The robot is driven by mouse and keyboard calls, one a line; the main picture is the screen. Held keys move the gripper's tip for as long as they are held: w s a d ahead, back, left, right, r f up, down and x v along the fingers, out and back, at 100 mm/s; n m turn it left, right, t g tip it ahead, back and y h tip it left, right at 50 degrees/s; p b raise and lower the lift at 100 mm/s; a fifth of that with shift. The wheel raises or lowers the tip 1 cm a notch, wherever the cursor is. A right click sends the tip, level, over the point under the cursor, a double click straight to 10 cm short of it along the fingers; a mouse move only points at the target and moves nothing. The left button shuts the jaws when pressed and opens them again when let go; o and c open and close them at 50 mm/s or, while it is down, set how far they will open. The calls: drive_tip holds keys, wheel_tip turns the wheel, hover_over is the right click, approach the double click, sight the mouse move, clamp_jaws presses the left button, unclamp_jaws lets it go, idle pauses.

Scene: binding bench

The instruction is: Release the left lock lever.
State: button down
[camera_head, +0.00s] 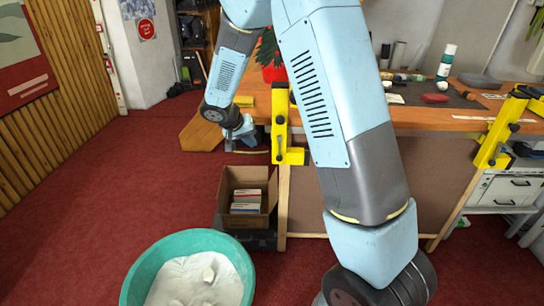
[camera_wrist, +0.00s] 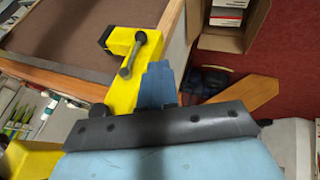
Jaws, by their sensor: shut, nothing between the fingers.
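The left yellow clamp (camera_head: 280,125) is fixed at the left end of the bench. In the wrist view the yellow clamp (camera_wrist: 121,78) fills the middle. Its lock lever (camera_wrist: 130,56), a dark grey bar with a rounded end, lies across the yellow body. My gripper (camera_head: 246,138) is just left of the clamp in the head view. In the wrist view its blue fingers (camera_wrist: 157,84) are together and empty, beside the clamp and close to the lever. I cannot tell whether they touch the clamp. The lever is not clear in the head view.
A second yellow clamp (camera_head: 502,128) is at the bench's right. A cardboard box (camera_head: 232,218) with books stands below my gripper. A teal basin (camera_head: 135,288) is on the red floor. A red pot (camera_head: 272,73) and several tools are on the bench (camera_head: 425,118).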

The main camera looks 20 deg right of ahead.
sight(279, 151)
drive_tip(key=shift+w+a+f, duration=0.35)
drive_tip(key=shift+a+f, duration=0.1)
drive_tip(key=shift+f, duration=0.2)
drive_tip(key=w+d+f, duration=0.2)
drive_tip(key=d+f, duration=0.6)
drive_tip(key=f, duration=0.1)
drive_tip(key=shift+w+d, duration=0.25)
drive_tip(key=shift+d, duration=0.1)
